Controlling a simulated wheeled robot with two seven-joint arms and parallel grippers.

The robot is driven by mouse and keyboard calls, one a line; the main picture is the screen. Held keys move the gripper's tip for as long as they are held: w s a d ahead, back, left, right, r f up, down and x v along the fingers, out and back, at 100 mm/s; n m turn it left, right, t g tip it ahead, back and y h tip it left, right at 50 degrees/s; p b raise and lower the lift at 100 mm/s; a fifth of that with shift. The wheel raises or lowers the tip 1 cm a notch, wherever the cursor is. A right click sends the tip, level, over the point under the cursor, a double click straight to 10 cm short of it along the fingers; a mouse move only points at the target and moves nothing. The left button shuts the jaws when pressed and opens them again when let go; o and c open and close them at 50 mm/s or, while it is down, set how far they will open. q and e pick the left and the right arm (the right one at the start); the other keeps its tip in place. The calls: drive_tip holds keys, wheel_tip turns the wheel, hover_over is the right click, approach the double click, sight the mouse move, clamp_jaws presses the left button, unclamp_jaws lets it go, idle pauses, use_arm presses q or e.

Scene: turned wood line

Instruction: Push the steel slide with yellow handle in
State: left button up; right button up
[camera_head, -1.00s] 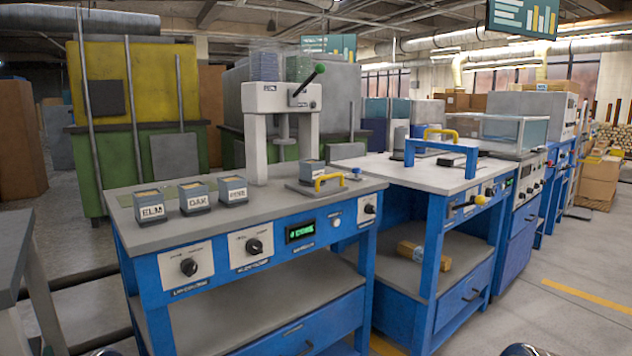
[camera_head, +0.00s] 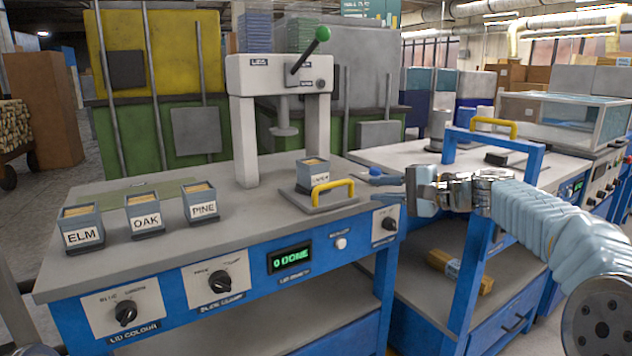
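The steel slide (camera_head: 340,203) is a flat plate at the right end of the near bench, sticking out in front of the white press (camera_head: 246,140). Its yellow handle (camera_head: 332,189) stands at its front edge. A small grey box (camera_head: 312,174) with a label sits on the plate behind the handle. My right gripper (camera_head: 376,188) reaches in from the right. Its two dark fingers are apart with nothing visible between them. They are to the right of the handle and not touching it. My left gripper is not in view.
Boxes labelled ELM (camera_head: 82,236), OAK (camera_head: 144,222) and PINE (camera_head: 201,208) stand on the left of the bench. A second bench (camera_head: 375,154) with a blue frame (camera_head: 530,162) stands to the right.

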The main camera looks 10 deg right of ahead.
sight(337, 185)
drive_tip(key=x, duration=0.4)
drive_tip(key=p+x, duration=0.1)
drive_tip(key=x, duration=0.4)
drive_tip(key=p+x, duration=0.1)
drive_tip(key=x, duration=0.3)
drive_tip(key=shift+w+a+r, duration=0.25)
drive_tip(key=shift+a, duration=0.05)
drive_tip(key=shift+c, duration=0.4)
clamp_jaws()
